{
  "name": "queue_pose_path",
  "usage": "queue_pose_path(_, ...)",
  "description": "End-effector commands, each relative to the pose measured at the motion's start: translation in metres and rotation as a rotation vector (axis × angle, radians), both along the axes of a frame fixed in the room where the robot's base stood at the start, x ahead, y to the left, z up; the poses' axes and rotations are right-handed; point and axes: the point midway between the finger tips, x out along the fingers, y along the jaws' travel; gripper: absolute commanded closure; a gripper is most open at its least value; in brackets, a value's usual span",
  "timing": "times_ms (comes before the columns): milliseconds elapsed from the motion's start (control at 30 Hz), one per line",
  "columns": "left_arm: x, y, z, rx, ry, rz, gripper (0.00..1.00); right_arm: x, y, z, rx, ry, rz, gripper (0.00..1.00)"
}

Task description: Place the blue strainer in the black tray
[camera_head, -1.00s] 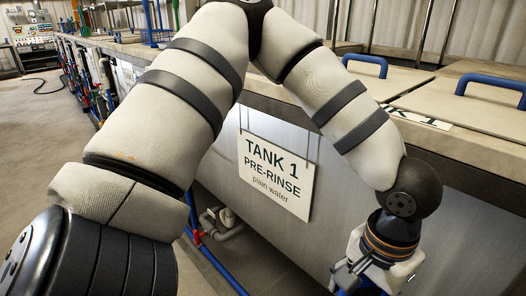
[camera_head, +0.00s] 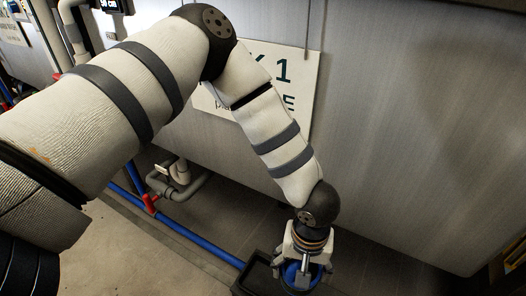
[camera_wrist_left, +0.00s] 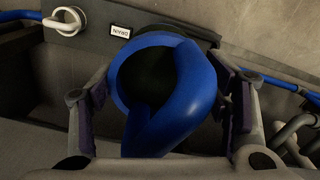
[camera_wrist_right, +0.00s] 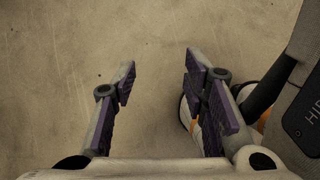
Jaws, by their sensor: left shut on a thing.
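The blue strainer (camera_head: 298,276) is low in the head view, in my left gripper (camera_head: 303,277). In the left wrist view the strainer (camera_wrist_left: 158,95) shows as a thick blue ring with a dark inside, between the two fingers of my left gripper (camera_wrist_left: 165,112), which is shut on it. My right gripper (camera_wrist_right: 160,85) is open and empty above bare floor.
A large grey tank side (camera_head: 400,140) with a partly hidden sign (camera_head: 295,80) stands behind the arm. A blue pipe (camera_head: 190,235) with a red fitting (camera_head: 150,203) runs low beside the tray. Bare floor (camera_head: 125,262) is at the left.

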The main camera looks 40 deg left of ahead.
Motion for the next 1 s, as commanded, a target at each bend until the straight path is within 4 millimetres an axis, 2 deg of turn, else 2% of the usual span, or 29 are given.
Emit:
queue_pose_path(33, 0.004, -0.004, -0.054, 0.001, 0.019, 0.043, 0.59, -0.010, 0.000, -0.029, 0.000, 0.040, 0.001, 0.60)
queue_pose_path(100, 0.015, -0.009, -0.096, 0.001, 0.019, 0.109, 0.59, -0.017, 0.000, -0.050, 0.001, 0.071, 0.003, 0.60)
queue_pose_path(200, 0.027, -0.016, -0.149, 0.001, 0.018, 0.187, 0.59, -0.025, 0.000, -0.075, 0.002, 0.110, 0.005, 0.60)
queue_pose_path(300, 0.036, -0.021, -0.187, 0.001, 0.013, 0.246, 0.59, -0.030, 0.001, -0.092, 0.004, 0.138, 0.006, 0.60)
queue_pose_path(400, 0.042, -0.024, -0.209, 0.001, 0.007, 0.286, 0.59, -0.033, 0.001, -0.102, 0.004, 0.153, 0.008, 0.60)
queue_pose_path(500, 0.046, -0.024, -0.218, 0.001, 0.003, 0.304, 0.59, -0.034, 0.001, -0.106, 0.005, 0.159, 0.007, 0.60)
queue_pose_path(567, 0.047, -0.016, -0.223, 0.000, 0.002, 0.311, 0.59, -0.034, 0.001, -0.107, 0.005, 0.163, 0.008, 0.60)
queue_pose_path(833, 0.051, 0.068, -0.261, 0.001, 0.002, 0.314, 0.59, -0.041, 0.000, -0.120, 0.007, 0.198, 0.012, 0.60)
queue_pose_path(900, 0.050, 0.080, -0.279, 0.001, 0.005, 0.310, 0.59, -0.044, 0.000, -0.125, 0.008, 0.212, 0.014, 0.60)
queue_pose_path(1000, 0.051, 0.092, -0.293, 0.001, 0.003, 0.309, 0.59, -0.047, -0.001, -0.129, 0.008, 0.224, 0.015, 0.60)
